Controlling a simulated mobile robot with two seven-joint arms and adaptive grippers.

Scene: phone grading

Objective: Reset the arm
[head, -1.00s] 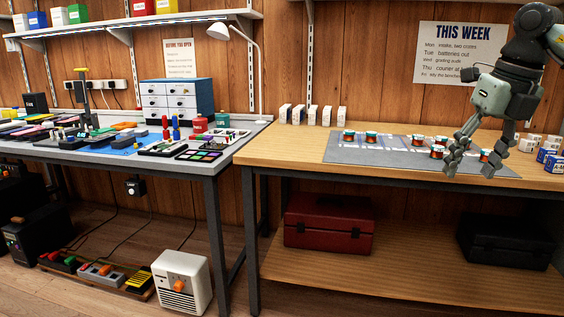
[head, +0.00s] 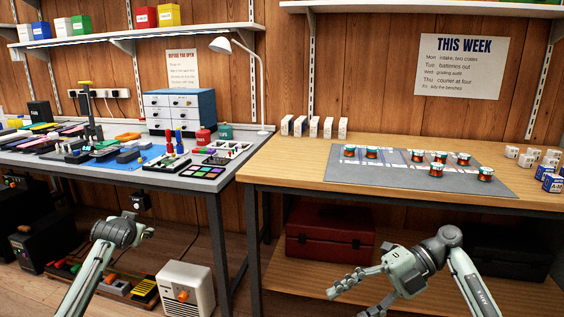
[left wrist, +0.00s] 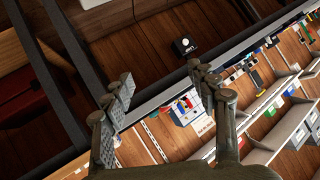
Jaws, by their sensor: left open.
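My right arm (head: 448,238) comes in from the lower right. My right gripper (head: 346,300) is in front of the right bench, below its top, with its fingers spread apart and nothing seen between them.
On the right bench (head: 280,170), a grey mat (head: 390,178) holds several small red-and-teal round items (head: 436,170). Small boxes (head: 313,127) stand behind it and others (head: 550,172) at right. The left bench (head: 235,160) is crowded. A red case (head: 325,238) sits on the lower shelf.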

